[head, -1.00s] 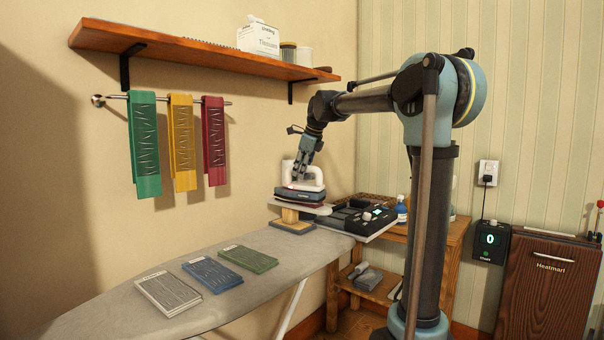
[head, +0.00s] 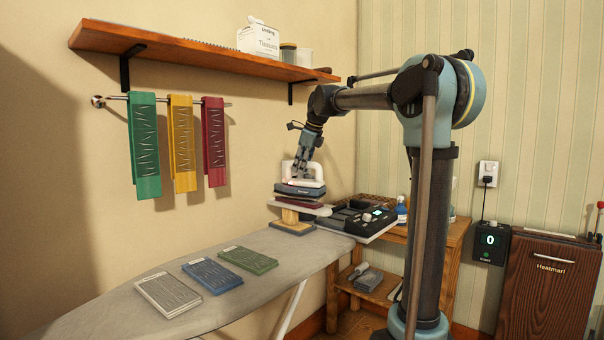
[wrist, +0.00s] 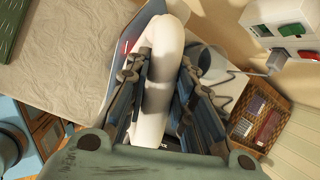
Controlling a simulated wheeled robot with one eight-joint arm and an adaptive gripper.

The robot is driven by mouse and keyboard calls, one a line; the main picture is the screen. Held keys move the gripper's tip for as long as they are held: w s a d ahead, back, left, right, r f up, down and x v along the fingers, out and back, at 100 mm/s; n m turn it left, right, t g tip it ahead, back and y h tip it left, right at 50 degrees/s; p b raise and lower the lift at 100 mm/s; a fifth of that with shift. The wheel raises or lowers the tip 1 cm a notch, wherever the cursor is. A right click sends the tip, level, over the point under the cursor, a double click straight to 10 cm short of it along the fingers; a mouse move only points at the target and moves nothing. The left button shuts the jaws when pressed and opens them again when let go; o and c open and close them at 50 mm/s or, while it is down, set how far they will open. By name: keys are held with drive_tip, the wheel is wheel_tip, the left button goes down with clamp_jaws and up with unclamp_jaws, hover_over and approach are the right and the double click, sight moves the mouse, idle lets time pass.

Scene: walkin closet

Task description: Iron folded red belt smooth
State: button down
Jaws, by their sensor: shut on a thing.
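The iron (head: 298,190) has a white handle and a dark grey body, and it is directly above the folded red belt (head: 301,203). The belt lies on the small pale sleeve board (head: 288,207) at the ironing board's far end. A thin gap seems to show between iron and belt, but I cannot be sure. My gripper (head: 304,178) is shut on the iron's handle. In the wrist view the fingers of my gripper (wrist: 160,78) lie on both sides of the white handle of the iron (wrist: 153,110). The belt is hidden there.
Grey, blue and green folded pieces (head: 213,273) lie on the ironing board (head: 105,318). Green, yellow and red strips (head: 213,140) hang from a wall rail under a wooden shelf (head: 200,52). A dark device (head: 362,218) stands just right of the sleeve board.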

drive_tip(key=shift+r, duration=2.05)
drive_tip(key=shift+f, duration=0.1)
drive_tip(key=shift+x, duration=2.75)
drive_tip(key=shift+s+a+f, duration=0.1)
drive_tip(key=shift+f, duration=0.35)
drive_tip(key=shift+r, duration=0.15)
drive_tip(key=shift+r, duration=2.9)
